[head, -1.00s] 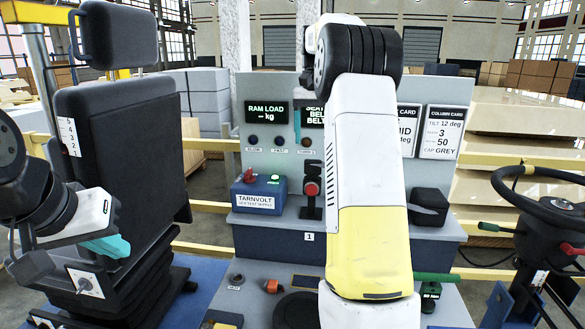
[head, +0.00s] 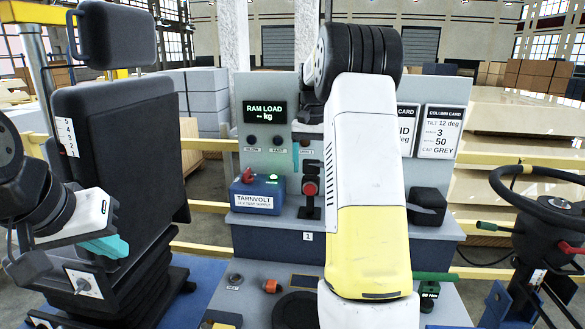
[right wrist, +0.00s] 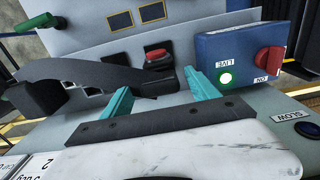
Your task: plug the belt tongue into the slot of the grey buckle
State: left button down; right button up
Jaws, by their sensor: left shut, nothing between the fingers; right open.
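I cannot pick out the belt tongue or the grey buckle for certain in either view. A red button on a dark upright mount (head: 310,190) stands at the middle of the console; a red button (right wrist: 156,54) also shows beyond my fingers in the right wrist view. My right gripper (right wrist: 163,100) has its teal fingers apart with nothing held between them. A dark curved piece with notches (right wrist: 100,74) lies to their left. My left gripper (head: 106,247) is shut and empty in front of the black seat.
A blue supply box (head: 257,195) with a red knob and lit green lamp stands on the console, close to my right fingers in the wrist view (right wrist: 240,62). A black box (head: 428,205) stands right of my arm. The seat (head: 125,150) is left, a steering wheel (head: 540,205) right.

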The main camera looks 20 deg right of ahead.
dwell(0.9)
grip_shut()
jog(key=shift+r, duration=0.15)
jog(key=shift+r, duration=2.85)
jog(key=shift+d, duration=0.1)
